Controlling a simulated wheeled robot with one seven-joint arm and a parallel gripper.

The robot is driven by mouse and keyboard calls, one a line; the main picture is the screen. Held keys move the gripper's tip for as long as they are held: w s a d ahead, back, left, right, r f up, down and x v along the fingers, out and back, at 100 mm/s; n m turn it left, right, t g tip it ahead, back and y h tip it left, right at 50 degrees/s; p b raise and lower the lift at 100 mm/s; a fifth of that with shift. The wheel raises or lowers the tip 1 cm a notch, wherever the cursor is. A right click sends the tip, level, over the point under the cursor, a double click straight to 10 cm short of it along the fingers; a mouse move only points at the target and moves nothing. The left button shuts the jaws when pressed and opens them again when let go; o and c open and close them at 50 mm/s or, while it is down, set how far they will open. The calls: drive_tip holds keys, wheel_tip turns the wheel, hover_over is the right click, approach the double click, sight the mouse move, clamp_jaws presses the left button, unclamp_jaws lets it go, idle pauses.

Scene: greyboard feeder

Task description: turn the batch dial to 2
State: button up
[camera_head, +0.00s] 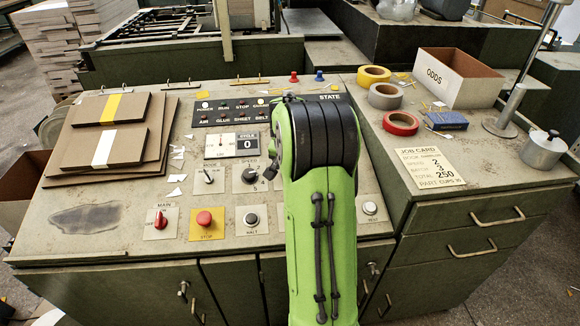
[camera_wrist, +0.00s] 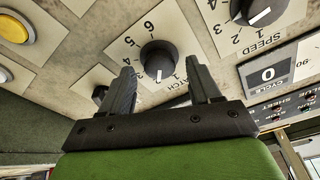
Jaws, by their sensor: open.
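The batch dial (camera_wrist: 159,58) is a black round knob with a white pointer line on a pale plate in the wrist view. Its pointer is toward the bottom of the picture, near the low end of the scale; the exact number is unclear. The upper numbers up to 6 are legible; the finger partly covers the label. My gripper (camera_wrist: 163,80) is open and empty, its fingers spread to the left and right of the dial in the picture. Contact cannot be told. In the head view my arm hides both the gripper and the batch dial.
The speed dial (camera_wrist: 264,10) and the cycle display (camera_wrist: 268,74) reading 0 are close by. A red stop button (camera_head: 204,219) and the red main switch (camera_head: 160,220) are left on the panel. A job card (camera_head: 429,168) lists speed 2, batch 3.

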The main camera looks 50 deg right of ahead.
drive_tip(key=p+v, duration=0.4)
drive_tip(key=v, duration=1)
drive_tip(key=shift+r, duration=0.25)
drive_tip(key=shift+s+a, duration=0.1)
drive_tip(key=shift+s, duration=0.05)
drive_tip(key=s+a+r+n+t+y+p, duration=0.1)
drive_tip(key=s+a+r+n+p, duration=0.15)
drive_tip(key=a+r, duration=0.4)
drive_tip(key=s+a+r+n+t+p, duration=0.1)
drive_tip(key=s+a+r+n+p, duration=0.2)
drive_tip(key=a, duration=0.7)
drive_tip(key=s+a+n+y+p, duration=0.2)
drive_tip(key=s+a+n, duration=0.5)
drive_tip(key=s+a, duration=0.4)
drive_tip(key=shift+a+r+n+t+p, duration=0.2)
drive_tip(key=shift+r+n+t+p, duration=0.2)
drive_tip(key=shift+p, duration=0.4)
drive_tip(key=shift+r, duration=0.1)
